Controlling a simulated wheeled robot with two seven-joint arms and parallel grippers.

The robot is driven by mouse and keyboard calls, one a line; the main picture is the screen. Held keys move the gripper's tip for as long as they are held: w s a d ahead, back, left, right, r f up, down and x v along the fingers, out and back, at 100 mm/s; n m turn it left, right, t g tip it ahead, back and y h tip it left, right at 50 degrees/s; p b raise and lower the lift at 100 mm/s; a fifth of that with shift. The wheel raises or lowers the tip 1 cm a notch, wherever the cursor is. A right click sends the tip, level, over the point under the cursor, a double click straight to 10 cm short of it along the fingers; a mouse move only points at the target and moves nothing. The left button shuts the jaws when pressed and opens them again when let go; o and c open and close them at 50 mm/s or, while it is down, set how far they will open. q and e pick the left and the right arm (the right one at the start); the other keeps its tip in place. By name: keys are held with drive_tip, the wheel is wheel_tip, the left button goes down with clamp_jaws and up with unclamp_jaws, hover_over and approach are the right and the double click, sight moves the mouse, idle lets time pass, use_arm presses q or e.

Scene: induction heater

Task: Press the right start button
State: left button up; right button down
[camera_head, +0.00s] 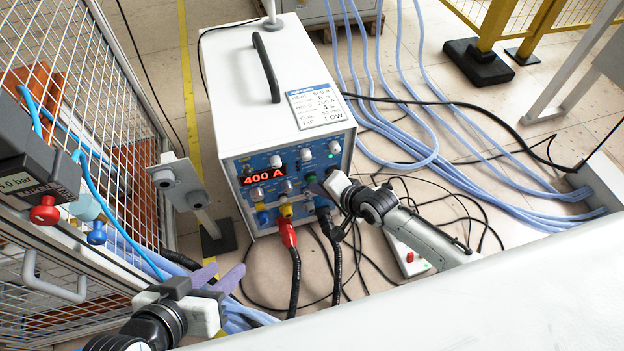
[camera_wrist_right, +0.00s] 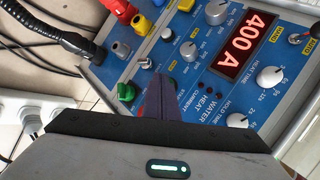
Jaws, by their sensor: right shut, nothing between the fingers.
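The induction heater (camera_head: 235,75) stands on the floor, its blue control panel (camera_head: 236,208) facing me with a red "400 A" display (camera_head: 258,176). The display also shows in the right wrist view (camera_wrist_right: 247,46). My left gripper (camera_head: 216,276) is open and empty, low at the left.
A small box (camera_head: 399,248) with red and green marks lies on the floor, partly behind my right arm. A wire cage (camera_head: 110,80) and a grey post (camera_head: 178,178) stand left. Blue hoses (camera_head: 480,165) cross the floor right.

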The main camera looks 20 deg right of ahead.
drive_tip(key=shift+s+p, duration=0.5)
drive_tip(key=shift+s, duration=0.15)
drive_tip(key=s+p, duration=0.3)
drive_tip(key=s, duration=0.2)
drive_tip(key=shift+d, duration=0.15)
idle(0.7)
